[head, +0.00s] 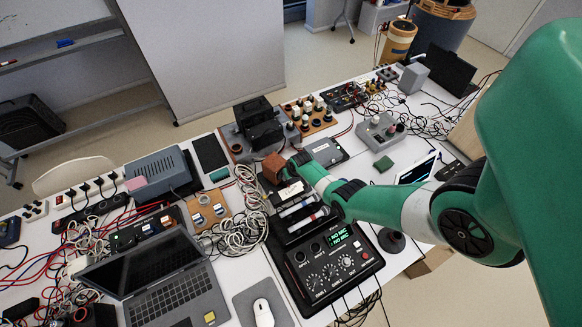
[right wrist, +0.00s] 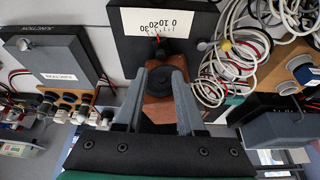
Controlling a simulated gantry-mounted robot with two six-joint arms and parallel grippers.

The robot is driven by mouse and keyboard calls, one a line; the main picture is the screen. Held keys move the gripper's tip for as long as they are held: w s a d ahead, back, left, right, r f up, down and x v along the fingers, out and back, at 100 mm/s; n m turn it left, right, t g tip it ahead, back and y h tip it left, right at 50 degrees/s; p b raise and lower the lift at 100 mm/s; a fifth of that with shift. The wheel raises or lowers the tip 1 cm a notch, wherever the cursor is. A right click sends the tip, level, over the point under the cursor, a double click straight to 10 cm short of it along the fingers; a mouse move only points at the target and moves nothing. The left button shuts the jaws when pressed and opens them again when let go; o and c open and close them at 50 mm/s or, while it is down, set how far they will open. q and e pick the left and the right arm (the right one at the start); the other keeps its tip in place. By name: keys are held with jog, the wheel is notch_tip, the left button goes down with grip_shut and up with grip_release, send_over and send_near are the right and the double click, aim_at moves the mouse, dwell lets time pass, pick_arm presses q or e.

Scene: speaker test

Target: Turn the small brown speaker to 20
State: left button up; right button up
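The small brown speaker (head: 273,168) stands near the middle of the table, behind the black instruments. My right gripper (head: 296,165) reaches in from the right, close beside it. In the right wrist view, my right gripper (right wrist: 158,76) has its two fingers spread. The brown speaker (right wrist: 152,107) lies between them, with a round black disc (right wrist: 160,81) facing the camera. Gaps show beside the disc; finger contact with the speaker is unclear. Past it is a white scale (right wrist: 158,21) marked with numbers including 10, 20 and 30. The exact pointer reading is unclear. My left gripper is out of view.
A black rack instrument (head: 330,270) with knobs and green digits stands in front. Coiled white cables (head: 240,232) and a laptop (head: 150,275) lie to the left. A black device (head: 258,125) stands behind the speaker. The table is crowded, with little free room.

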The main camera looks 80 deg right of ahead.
pick_arm(q)
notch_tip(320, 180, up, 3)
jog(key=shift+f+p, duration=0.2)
jog(key=shift+p, duration=0.4)
pick_arm(e)
jog(key=v, duration=0.3)
jog(key=shift+r, duration=0.25)
